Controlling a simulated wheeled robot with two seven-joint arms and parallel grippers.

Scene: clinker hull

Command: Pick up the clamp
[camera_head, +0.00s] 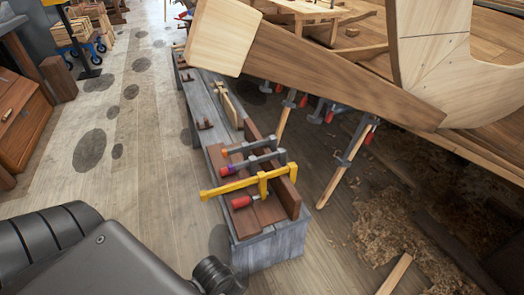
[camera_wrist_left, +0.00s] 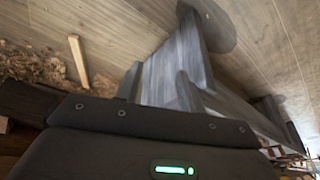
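Several clamps lie across the near end of a low grey bench (camera_head: 262,245) in the head view. The nearest is a yellow bar clamp (camera_head: 247,183) with a red handle (camera_head: 241,202). Behind it are a grey clamp with a purple-red handle (camera_head: 228,170) and a grey clamp with an orange handle (camera_head: 226,152). No gripper touches them. My left arm shows at the lower left, below and left of the bench. In the left wrist view my left gripper (camera_wrist_left: 160,68) has two dark fingers apart, with the bench's grey end beyond them. My right gripper is not in view.
A wooden hull with a thick plank (camera_head: 330,75) overhangs the bench's right side on posts. Wood shavings (camera_head: 400,215) and a loose stick (camera_head: 394,275) lie on the floor at right. Floor left of the bench is open, up to a wooden cabinet (camera_head: 22,120).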

